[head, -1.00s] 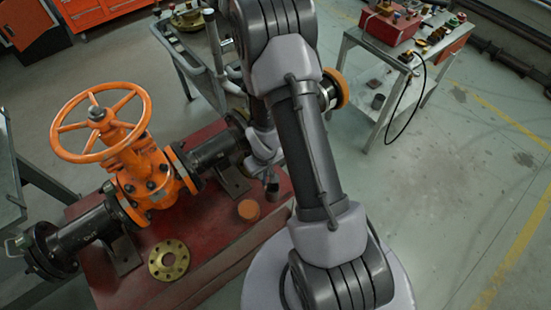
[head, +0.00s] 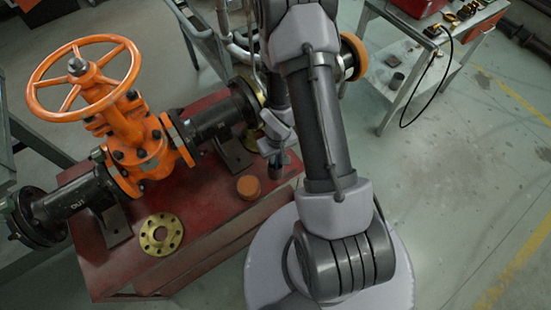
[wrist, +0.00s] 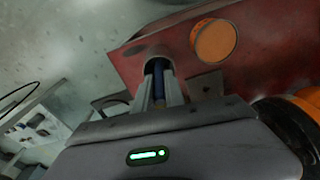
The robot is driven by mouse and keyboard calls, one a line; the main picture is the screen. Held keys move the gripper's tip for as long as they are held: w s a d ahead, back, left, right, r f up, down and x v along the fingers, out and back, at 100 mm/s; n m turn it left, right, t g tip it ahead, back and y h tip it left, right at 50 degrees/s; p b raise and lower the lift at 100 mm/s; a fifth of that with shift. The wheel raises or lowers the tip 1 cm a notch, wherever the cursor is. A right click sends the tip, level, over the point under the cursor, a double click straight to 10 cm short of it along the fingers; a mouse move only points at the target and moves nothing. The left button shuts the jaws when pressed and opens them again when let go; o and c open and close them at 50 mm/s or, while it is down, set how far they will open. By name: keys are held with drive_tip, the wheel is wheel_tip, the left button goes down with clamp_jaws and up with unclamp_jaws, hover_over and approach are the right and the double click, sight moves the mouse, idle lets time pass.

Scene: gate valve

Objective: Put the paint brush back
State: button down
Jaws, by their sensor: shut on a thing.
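My gripper (wrist: 159,88) shows in the wrist view with its two grey fingers close together. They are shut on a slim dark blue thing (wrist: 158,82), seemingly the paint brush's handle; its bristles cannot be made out. In the wrist view the fingers point toward the red bench top (wrist: 150,48). In the head view the end of my arm is beside the right part of the red bench (head: 200,215), partly hidden by my own arm links, and the brush cannot be picked out there.
An orange gate valve (head: 135,150) with a handwheel and black pipes stands on the bench. A brass flange (head: 162,235) and an orange round piece (head: 248,187) lie in front of it. A grey trolley (head: 398,78) stands at the back right. The floor at right is clear.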

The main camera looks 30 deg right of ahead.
drive_tip(key=shift+f, duration=0.2)
drive_tip(key=c, duration=1.4)
unclamp_jaws()
drive_tip(key=shift+r, duration=0.1)
